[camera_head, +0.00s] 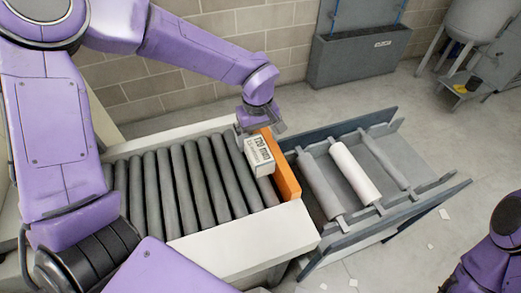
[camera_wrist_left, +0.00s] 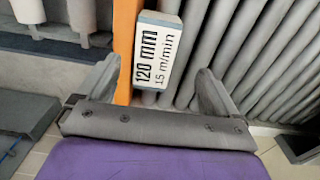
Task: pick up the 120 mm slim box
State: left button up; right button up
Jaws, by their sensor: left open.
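The 120 mm slim box (camera_head: 260,157) is white with dark print and sits on the grey rollers against an orange stop. In the left wrist view the box (camera_wrist_left: 160,48) reads "120 mm" and "15 m/min". My left gripper (camera_head: 257,128) is at the box's far end in the head view. In the left wrist view its two fingers (camera_wrist_left: 158,72) are spread, one on each side of the box's near end, with visible gaps. Whether the fingertips reach down to the box's height is hard to tell. My right gripper is out of view.
The roller conveyor (camera_head: 225,252) has a pale frame and an orange end stop (camera_head: 284,172) beside the box. A grey rack with rollers (camera_head: 355,172) stands to the right. A grey wall bin (camera_head: 358,55) and a hopper (camera_head: 478,18) are behind. Open floor lies between.

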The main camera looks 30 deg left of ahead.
aim_at(260, 153)
pick_arm(q)
jog(key=shift+s+d+f+p, duration=0.1)
jog(key=shift+s+f+p, duration=0.15)
jog(key=shift+f, duration=0.25)
jog(key=shift+s+f+p, duration=0.15)
jog(key=shift+f+p, duration=0.15)
jog(key=shift+f, duration=0.2)
jog(key=f, duration=0.1)
jog(key=w+f, duration=0.2)
jog(key=f, duration=0.1)
jog(key=shift+d+f, duration=0.1)
jog(key=shift+s+r, duration=0.25)
jog(key=shift+s, duration=0.15)
jog(key=c, duration=0.5)
jog(key=shift+w, duration=0.1)
jog(key=c, duration=0.8)
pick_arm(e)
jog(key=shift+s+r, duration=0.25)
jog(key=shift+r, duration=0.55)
